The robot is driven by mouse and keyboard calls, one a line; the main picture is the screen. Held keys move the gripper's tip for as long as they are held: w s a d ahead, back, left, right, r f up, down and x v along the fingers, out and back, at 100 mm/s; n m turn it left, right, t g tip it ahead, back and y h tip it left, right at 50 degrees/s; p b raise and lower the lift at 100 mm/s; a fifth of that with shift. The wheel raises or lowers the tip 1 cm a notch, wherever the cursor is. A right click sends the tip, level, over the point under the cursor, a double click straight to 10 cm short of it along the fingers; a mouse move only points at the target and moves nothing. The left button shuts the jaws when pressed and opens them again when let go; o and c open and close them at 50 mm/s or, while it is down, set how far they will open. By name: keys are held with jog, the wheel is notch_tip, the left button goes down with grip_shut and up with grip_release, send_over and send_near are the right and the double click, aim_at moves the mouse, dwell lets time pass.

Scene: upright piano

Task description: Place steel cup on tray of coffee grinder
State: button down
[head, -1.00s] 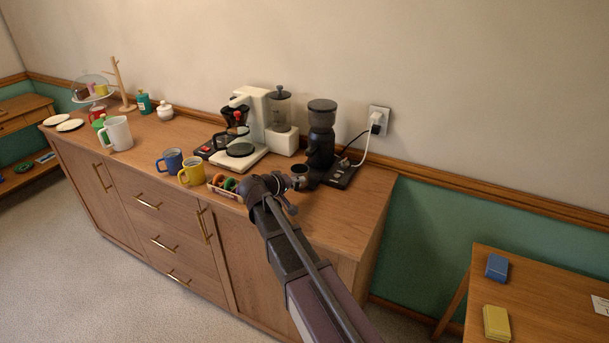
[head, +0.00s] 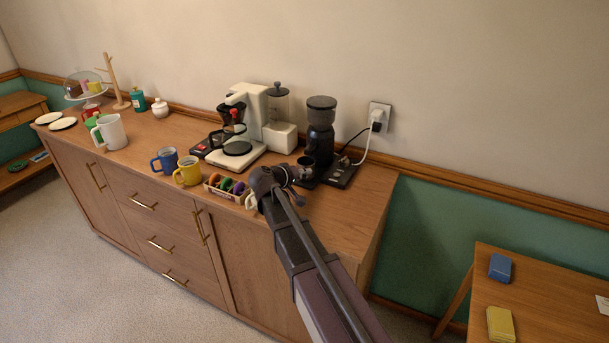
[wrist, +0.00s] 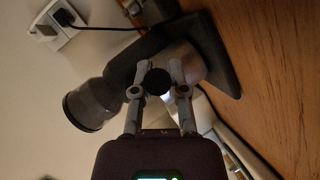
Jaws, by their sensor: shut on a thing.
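The steel cup (head: 306,162) shows in the head view as a small grey-dark rim at the tip of my gripper (head: 286,175), right beside the coffee grinder (head: 321,130). In the wrist view my gripper (wrist: 158,84) is shut on a dark round part, with the cup's pale metal side (wrist: 190,64) behind it. The grinder (wrist: 92,103) appears sideways there, its dark base (wrist: 212,45) close to the cup. The grinder tray's surface is mostly hidden, so I cannot tell whether the cup touches it.
A white coffee maker (head: 252,115) stands left of the grinder. A basket of colourful items (head: 228,187), a yellow mug (head: 188,171) and a blue mug (head: 165,160) line the front edge. A wall plug and cable (head: 377,122) are behind. The cabinet top (head: 355,205) is clear at right.

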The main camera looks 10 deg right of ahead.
jog(key=shift+f, duration=0.25)
jog(key=c, duration=0.7)
grip_release()
jog(key=shift+o, duration=0.2)
jog(key=shift+r, duration=0.25)
jog(key=shift+s+a+r, duration=0.15)
jog(key=shift+a, duration=0.05)
jog(key=p+v, duration=0.4)
jog(key=v, duration=0.7)
jog(key=shift+s+a+p, duration=0.15)
jog(key=shift+a+p, duration=0.05)
jog(key=shift+p, duration=0.2)
